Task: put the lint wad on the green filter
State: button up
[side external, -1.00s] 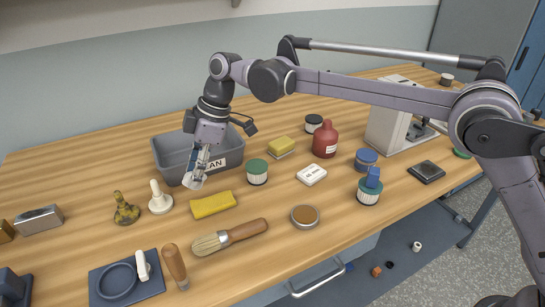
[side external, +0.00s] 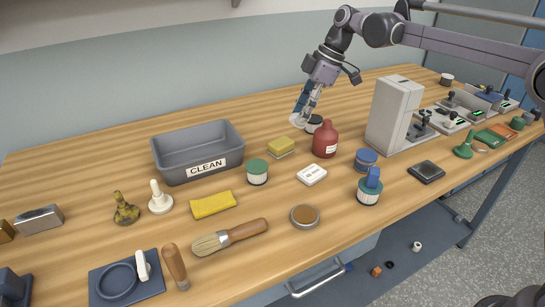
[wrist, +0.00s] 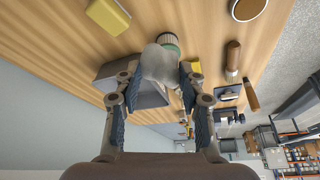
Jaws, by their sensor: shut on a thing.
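My gripper (side external: 306,104) is shut on a pale grey-white wad, the lint wad (side external: 298,120), and holds it near the black-topped filter at the back of the bench. In the wrist view the wad (wrist: 158,62) sits between the fingertips of my gripper (wrist: 160,74). The green filter (side external: 257,171), a white ribbed cylinder with a green top, stands upright on the bench, in front and to the left of my gripper. In the wrist view the green filter (wrist: 168,39) shows past the wad, which partly hides it.
A grey bin marked CLEAN (side external: 207,176) stands left. A yellow sponge block (side external: 281,147), red bottle (side external: 325,140) and black-topped filter (side external: 314,123) stand near my gripper. A white label box (side external: 312,174), blue-topped filter (side external: 366,159) and yellow cloth (side external: 213,205) are in front.

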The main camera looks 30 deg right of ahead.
jog(key=a+f, duration=0.2)
jog(key=a, duration=0.1)
jog(key=w+a+f, duration=0.1)
jog(key=a+f, duration=0.1)
jog(key=a, duration=0.2)
jog(key=w+a+f, duration=0.1)
jog(key=a+f, duration=0.2)
jog(key=a, duration=0.1)
jog(key=shift+w, duration=0.25)
jog(key=shift+f, duration=1.95)
jog(key=shift+f, duration=0.1)
jog(key=o, duration=0.7)
jog(key=shift+o, duration=0.2)
